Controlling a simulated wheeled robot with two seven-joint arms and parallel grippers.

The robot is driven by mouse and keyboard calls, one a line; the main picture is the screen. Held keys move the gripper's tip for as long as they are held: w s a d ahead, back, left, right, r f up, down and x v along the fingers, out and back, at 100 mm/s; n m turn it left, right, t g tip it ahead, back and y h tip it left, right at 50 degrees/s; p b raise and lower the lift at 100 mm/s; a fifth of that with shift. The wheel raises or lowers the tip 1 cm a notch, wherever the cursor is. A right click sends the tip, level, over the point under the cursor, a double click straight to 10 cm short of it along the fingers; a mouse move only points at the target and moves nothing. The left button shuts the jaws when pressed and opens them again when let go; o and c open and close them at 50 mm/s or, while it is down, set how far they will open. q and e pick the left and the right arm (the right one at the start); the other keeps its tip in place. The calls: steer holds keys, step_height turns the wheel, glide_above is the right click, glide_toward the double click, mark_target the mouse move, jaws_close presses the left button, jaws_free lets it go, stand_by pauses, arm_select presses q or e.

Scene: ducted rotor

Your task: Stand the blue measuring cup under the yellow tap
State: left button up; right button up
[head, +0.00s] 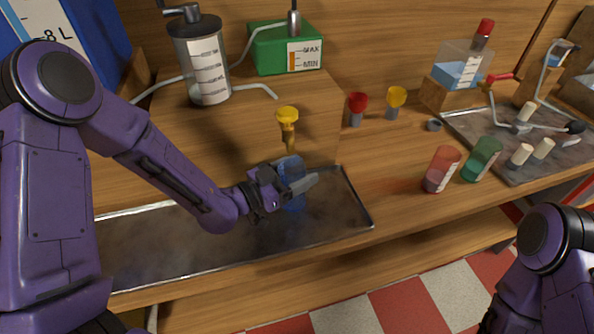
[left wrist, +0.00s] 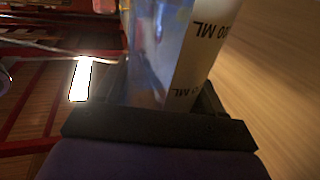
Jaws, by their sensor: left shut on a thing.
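The blue measuring cup (head: 292,200) is see-through and looks roughly upright over the metal tray (head: 345,205). My left gripper (head: 293,185) is shut around its side and partly hides it. In the left wrist view the cup (left wrist: 150,50) fills the space between the fingers, with a white strip marked "ML" facing me. The yellow tap (head: 288,116) sticks out from the wooden step, its spout just above the cup in the head view. I cannot tell whether the cup's base touches the tray. My right gripper is out of the picture; only part of that arm shows at lower right.
A clear tank (head: 207,75) and a green box (head: 285,48) stand on the step behind. Red (head: 441,168) and green (head: 482,158) cups stand right of the tray. A second tray (head: 540,165) holds several pale cylinders. The tray is bare left of the cup.

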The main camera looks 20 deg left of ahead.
arm_select(q)
steer(key=shift+f, duration=0.15)
steer(key=o, duration=1.1)
steer(key=shift+o, duration=0.2)
steer(key=shift+r, duration=0.3)
steer(key=b+v, duration=0.1)
steer(key=v, duration=1.1)
steer(key=shift+f, duration=0.15)
